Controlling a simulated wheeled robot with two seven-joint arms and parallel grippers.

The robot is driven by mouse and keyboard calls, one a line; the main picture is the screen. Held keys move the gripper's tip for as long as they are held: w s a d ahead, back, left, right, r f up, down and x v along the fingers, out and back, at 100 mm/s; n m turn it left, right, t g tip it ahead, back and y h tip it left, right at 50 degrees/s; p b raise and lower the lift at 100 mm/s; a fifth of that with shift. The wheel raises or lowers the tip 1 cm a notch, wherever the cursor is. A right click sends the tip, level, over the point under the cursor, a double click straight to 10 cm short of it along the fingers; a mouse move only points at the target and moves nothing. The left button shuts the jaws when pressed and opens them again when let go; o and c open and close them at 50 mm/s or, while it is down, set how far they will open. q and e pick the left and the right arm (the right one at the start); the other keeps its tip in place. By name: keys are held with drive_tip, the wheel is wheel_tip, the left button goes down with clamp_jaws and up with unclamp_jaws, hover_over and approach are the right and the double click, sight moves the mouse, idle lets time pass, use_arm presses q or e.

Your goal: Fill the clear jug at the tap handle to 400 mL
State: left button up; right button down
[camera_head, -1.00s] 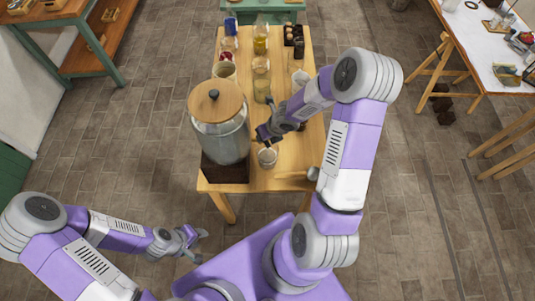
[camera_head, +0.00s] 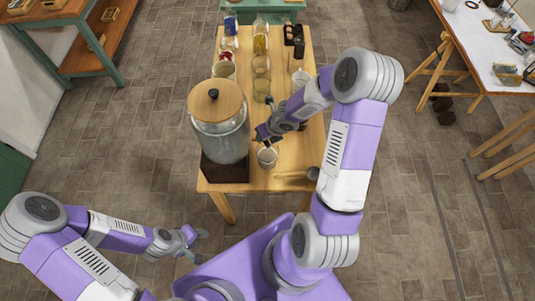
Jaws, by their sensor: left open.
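A large clear dispenser (camera_head: 219,142) with a round wooden lid stands on a dark wooden block (camera_head: 224,172) at the table's near left. A small clear vessel (camera_head: 267,158), which looks like the jug, stands on the table just right of the block. Its fill level is too small to read. My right gripper (camera_head: 264,136) is at the dispenser's right side, above and behind that vessel. The tap handle cannot be made out there, and I cannot tell whether these fingers are shut on it. My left gripper (camera_head: 201,244) is open and empty, low in front of the table.
The wooden table (camera_head: 285,150) carries several jars and glasses (camera_head: 261,65) toward its far end. A metal-ended tool (camera_head: 311,174) lies at the near right edge. A white-topped table (camera_head: 485,55) stands farther right.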

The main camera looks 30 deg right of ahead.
drive_tip(key=shift+a+m+h+b, duration=0.2)
drive_tip(key=shift+m+b, duration=0.4)
drive_tip(key=shift+b, duration=0.65)
drive_tip(key=shift+a+m+h+b, duration=0.1)
drive_tip(key=shift+m+h+b, duration=0.35)
drive_tip(key=shift+b, duration=0.75)
drive_tip(key=shift+a+m+b, duration=0.1)
drive_tip(key=shift+m+b, duration=0.65)
drive_tip(key=shift+b, duration=0.3)
idle(4.5)
